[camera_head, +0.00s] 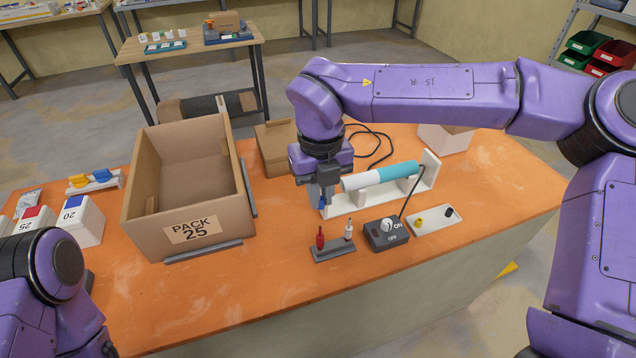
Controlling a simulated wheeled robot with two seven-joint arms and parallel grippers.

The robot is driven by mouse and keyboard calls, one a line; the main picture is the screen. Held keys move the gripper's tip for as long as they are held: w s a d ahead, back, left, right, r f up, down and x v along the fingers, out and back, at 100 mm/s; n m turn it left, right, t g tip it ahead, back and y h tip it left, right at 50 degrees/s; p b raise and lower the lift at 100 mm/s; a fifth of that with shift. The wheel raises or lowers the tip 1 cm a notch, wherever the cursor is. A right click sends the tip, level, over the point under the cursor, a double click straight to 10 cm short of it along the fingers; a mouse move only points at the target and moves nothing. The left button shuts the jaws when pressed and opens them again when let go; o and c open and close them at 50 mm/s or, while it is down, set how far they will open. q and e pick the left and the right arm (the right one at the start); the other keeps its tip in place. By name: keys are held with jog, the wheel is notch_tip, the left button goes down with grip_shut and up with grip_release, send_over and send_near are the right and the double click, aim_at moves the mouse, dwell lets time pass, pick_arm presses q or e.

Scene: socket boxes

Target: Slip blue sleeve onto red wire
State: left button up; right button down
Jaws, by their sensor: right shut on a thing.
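My right gripper (320,200) points down above the table, just left of a white and teal tube. It is shut on a small blue piece, which looks like the blue sleeve (322,206) and is partly hidden by the fingers. The red wire (320,238) stands upright in a dark grey holder (334,254), below and apart from the gripper in the picture. A white wire (348,230) stands to its right in the same holder. My left arm shows at the lower left, but its gripper is out of view.
The white and teal tube (385,175) lies on a white stand (352,204). A switch box (386,234) and a white terminal plate (434,220) stand in front. A large carton (187,248) is at left, near a rack of yellow and blue pieces (96,181). The front orange tabletop is clear.

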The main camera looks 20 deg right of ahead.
jog(key=shift+s+f+b, duration=0.15)
jog(key=shift+f+b, duration=0.2)
jog(key=shift+f, duration=0.15)
notch_tip(320, 180, down, 3)
jog(key=b, duration=0.3)
jog(key=shift+f, duration=0.7)
jog(key=shift+r, duration=0.2)
jog(key=shift+f, duration=0.4)
jog(key=shift+f+b, duration=0.85)
jog(key=shift+f, duration=0.45)
